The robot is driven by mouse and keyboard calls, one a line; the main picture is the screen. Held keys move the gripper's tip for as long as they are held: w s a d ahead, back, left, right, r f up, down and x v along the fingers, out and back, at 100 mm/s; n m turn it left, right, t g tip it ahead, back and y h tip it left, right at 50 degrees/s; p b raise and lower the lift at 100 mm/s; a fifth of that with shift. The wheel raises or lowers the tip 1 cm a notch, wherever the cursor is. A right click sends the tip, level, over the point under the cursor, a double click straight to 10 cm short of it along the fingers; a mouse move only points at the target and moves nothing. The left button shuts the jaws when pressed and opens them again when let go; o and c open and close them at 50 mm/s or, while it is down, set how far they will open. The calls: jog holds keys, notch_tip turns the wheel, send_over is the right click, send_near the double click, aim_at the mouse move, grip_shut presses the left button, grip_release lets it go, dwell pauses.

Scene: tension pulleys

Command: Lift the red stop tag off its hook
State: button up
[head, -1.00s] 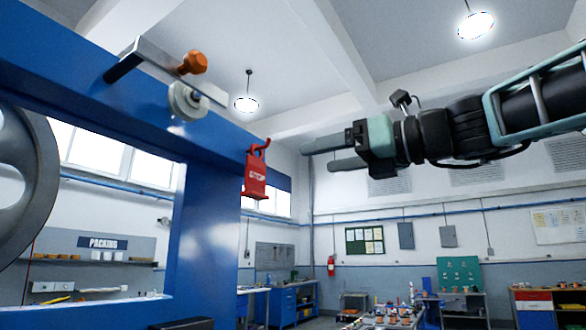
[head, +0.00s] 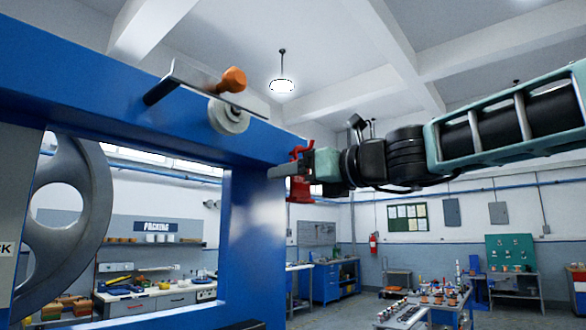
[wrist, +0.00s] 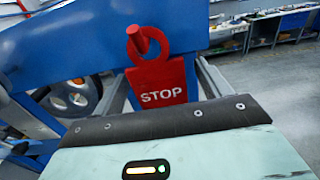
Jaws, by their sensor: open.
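The red stop tag (wrist: 160,82) hangs by its ring from a red hook (wrist: 140,38) on the blue frame (wrist: 75,40). Its white STOP lettering faces the wrist camera. My gripper (wrist: 165,70) is open, with one finger to each side of the tag's plate in the wrist view. I see no clear contact between the fingers and the tag. In the head view my gripper (head: 285,172) overlaps the tag (head: 300,192), and hides part of it.
An orange-knobbed lever (head: 233,80) and a pale roller (head: 229,115) stick out from the blue beam left of the tag. A big grey wheel (head: 85,220) is farther left. Benches (head: 430,308) stand well behind. The space right of the tag holds only my arm.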

jog(key=shift+w+a, duration=0.4)
jog(key=shift+a, duration=0.15)
jog(key=c, duration=1.1)
jog(key=shift+o, duration=0.2)
jog(key=shift+r+p, duration=0.4)
jog(key=shift+p, duration=0.15)
jog(key=shift+s+d+r, duration=0.1)
jog(key=shift+s+d, duration=0.25)
jog(key=shift+d, duration=0.15)
jog(key=shift+s+d+r, duration=0.1)
jog(key=shift+d+r, duration=0.05)
jog(key=shift+r, duration=0.15)
